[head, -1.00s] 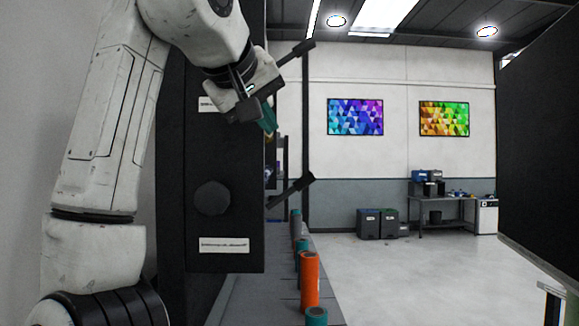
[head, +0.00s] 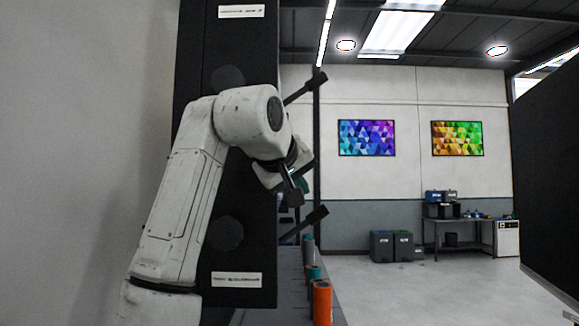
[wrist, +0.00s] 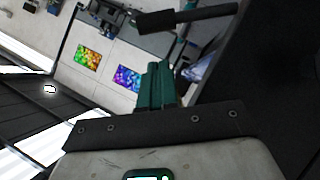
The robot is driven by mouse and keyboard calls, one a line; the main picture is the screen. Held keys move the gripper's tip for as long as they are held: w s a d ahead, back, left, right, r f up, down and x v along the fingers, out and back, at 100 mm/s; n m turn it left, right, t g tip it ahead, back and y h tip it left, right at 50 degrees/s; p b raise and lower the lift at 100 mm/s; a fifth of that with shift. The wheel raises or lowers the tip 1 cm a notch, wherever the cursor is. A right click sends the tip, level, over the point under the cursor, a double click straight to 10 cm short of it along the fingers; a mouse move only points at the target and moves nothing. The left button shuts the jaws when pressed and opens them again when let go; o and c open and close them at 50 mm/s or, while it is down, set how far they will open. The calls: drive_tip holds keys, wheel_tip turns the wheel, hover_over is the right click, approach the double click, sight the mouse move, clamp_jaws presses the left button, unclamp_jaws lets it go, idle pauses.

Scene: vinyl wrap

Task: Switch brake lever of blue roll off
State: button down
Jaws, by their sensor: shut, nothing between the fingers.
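My gripper (head: 299,185) is in front of the right edge of a tall black rack panel (head: 236,185). In the wrist view its teal fingers (wrist: 157,75) are together with nothing between them. Several black brake levers stick out from the panel's right edge: an upper lever (head: 304,87) and a lower lever (head: 304,224), both tilted up to the right. Another lever is partly behind the gripper. In the wrist view a black lever (wrist: 188,17) lies beyond the fingertips, apart from them. No blue roll shows clearly, so I cannot tell which lever belongs to it.
An orange roll (head: 322,303) and teal rolls stand upright along the panel's foot. A dark panel (head: 545,170) stands at the right. Open floor (head: 430,290) lies between. Bins (head: 392,246) and a workbench (head: 460,222) stand by the far wall.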

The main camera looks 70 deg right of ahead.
sight(305, 224)
drive_tip(key=shift+s+d+f, duration=0.3)
drive_tip(key=shift+s+f, duration=0.1)
drive_tip(key=shift+f, duration=0.35)
drive_tip(key=shift+s+d+f, duration=0.3)
drive_tip(key=shift+s+f, duration=0.1)
drive_tip(key=shift+f, duration=0.3)
drive_tip(key=shift+s, duration=0.1)
